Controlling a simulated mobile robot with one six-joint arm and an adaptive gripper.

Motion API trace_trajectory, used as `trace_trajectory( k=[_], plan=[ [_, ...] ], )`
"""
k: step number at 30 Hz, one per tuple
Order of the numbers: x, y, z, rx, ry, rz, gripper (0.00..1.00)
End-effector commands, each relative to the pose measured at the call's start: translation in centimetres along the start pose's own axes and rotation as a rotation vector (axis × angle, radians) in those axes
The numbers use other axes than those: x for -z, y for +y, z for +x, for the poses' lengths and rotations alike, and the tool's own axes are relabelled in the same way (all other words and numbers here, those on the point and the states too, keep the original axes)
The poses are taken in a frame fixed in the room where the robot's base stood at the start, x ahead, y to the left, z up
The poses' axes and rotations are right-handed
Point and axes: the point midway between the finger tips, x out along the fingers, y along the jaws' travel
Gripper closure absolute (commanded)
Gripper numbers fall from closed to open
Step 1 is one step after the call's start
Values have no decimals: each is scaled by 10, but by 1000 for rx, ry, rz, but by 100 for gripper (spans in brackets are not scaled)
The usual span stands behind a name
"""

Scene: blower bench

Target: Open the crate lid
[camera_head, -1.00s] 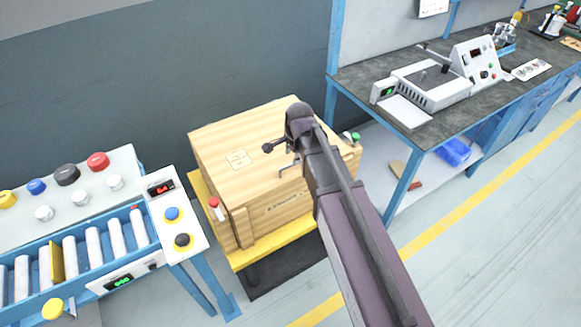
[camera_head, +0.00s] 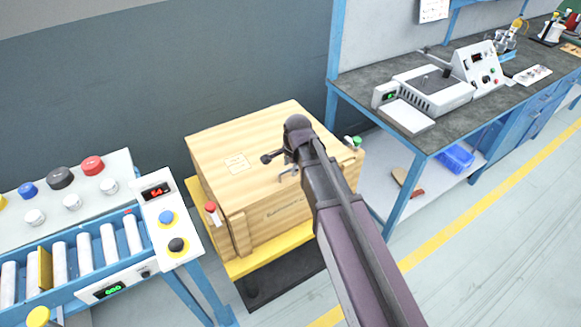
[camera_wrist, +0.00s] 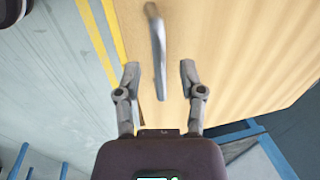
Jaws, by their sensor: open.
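A light wooden crate (camera_head: 265,222) stands in the middle of the head view, its flat wooden lid (camera_head: 215,150) lying closed on top. My gripper (camera_head: 287,173) is at the lid's front edge, partly hidden by my own arm. In the wrist view, my gripper (camera_wrist: 160,70) is open, with one finger on each side of a grey metal handle (camera_wrist: 158,50). The handle's near end shows between the fingers, with gaps on both sides. Whether it lies at fingertip depth I cannot tell. The wooden crate face (camera_wrist: 235,50) fills the right of that view.
The crate rests on a yellow-edged stand (camera_head: 245,264). A roller conveyor (camera_head: 75,262) is at left; a workbench (camera_head: 350,82) with instruments is at right. Floor at right is open.

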Motion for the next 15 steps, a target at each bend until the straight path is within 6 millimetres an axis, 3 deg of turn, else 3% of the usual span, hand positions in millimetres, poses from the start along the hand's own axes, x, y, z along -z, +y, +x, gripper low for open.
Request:
trace_trajectory(
  k=[2, 7, 15],
  plan=[
    [0, 0, 0, 0, 0, 0, 49],
    [0, 0, 0, 0, 0, 0, 99],
    [0, 0, 0, -1, 0, 0, 100]
  ],
)
